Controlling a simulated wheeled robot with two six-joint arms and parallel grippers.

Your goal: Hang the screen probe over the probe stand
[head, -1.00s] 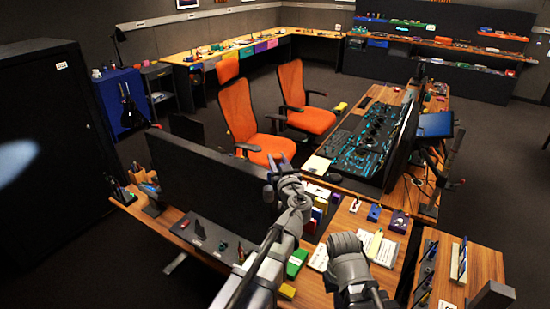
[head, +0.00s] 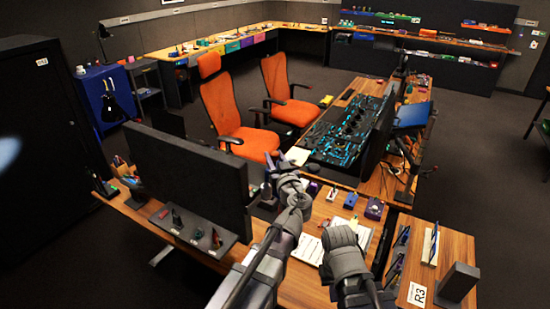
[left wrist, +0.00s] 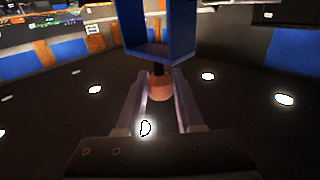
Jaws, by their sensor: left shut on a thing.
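In the left wrist view, my left gripper (left wrist: 160,85) is shut on the orange-brown end of a thing with a short black neck and a blue U-shaped frame (left wrist: 160,50). I take this for the screen probe. In the head view, my left gripper (head: 279,162) is above the desk, right of the big black monitor; the held thing is too small to make out there. My right arm's grey end (head: 343,240) is over the desk's front; its fingers cannot be made out. I cannot pick out the probe stand for certain.
A black monitor (head: 188,175) stands at the left of the wooden desk. A dark upright block (head: 458,281) and an R3 label (head: 417,295) are at right. An orange chair (head: 228,108) and a black panel with cyan lights (head: 350,130) are beyond. Small items sit on the desk.

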